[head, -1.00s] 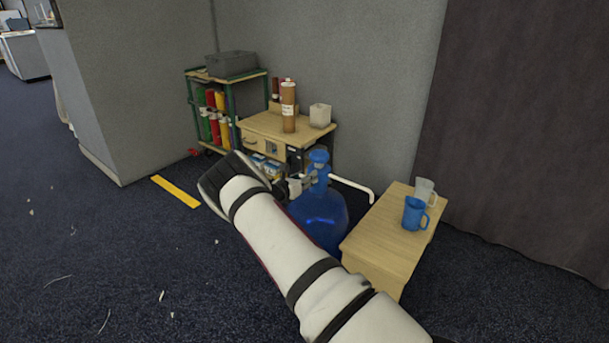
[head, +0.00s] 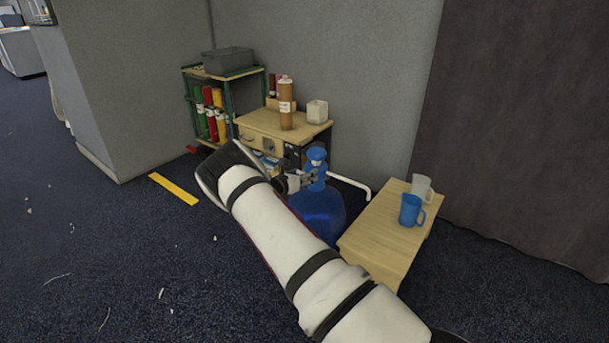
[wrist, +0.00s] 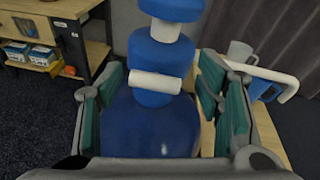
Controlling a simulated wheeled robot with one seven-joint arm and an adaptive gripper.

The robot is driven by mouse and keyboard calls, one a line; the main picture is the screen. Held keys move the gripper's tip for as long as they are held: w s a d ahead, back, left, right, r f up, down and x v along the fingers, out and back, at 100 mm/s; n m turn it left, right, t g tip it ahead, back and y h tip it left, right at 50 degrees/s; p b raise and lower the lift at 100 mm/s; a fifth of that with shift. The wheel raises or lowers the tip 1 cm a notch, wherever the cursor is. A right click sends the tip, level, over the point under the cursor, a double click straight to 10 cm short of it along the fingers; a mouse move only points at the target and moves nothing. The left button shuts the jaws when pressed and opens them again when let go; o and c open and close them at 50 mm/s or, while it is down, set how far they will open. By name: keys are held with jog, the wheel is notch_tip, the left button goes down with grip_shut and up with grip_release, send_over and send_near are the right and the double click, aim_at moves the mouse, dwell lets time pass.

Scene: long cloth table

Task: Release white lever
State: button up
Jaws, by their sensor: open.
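The white lever (wrist: 157,82) is a short white bar across the front of the blue bottle's neck in the wrist view. The blue bottle (head: 318,212) stands on the floor with a blue pump top (head: 316,155) and a long white spout (head: 350,183) pointing right. My gripper (head: 303,178) is at the bottle's neck. In the wrist view my gripper (wrist: 160,94) is open, one finger on each side of the bottle and lever, with gaps between the pads and the lever. The lever is not clear in the head view.
A low wooden table (head: 385,228) right of the bottle holds a blue mug (head: 410,210) and a pale mug (head: 421,188). A wooden cabinet (head: 285,127) and a green-framed shelf (head: 225,88) stand behind. Open floor lies left.

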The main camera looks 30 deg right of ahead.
jog(key=v, duration=1.1)
jog(key=shift+s, duration=0.25)
jog(key=shift+a, duration=0.15)
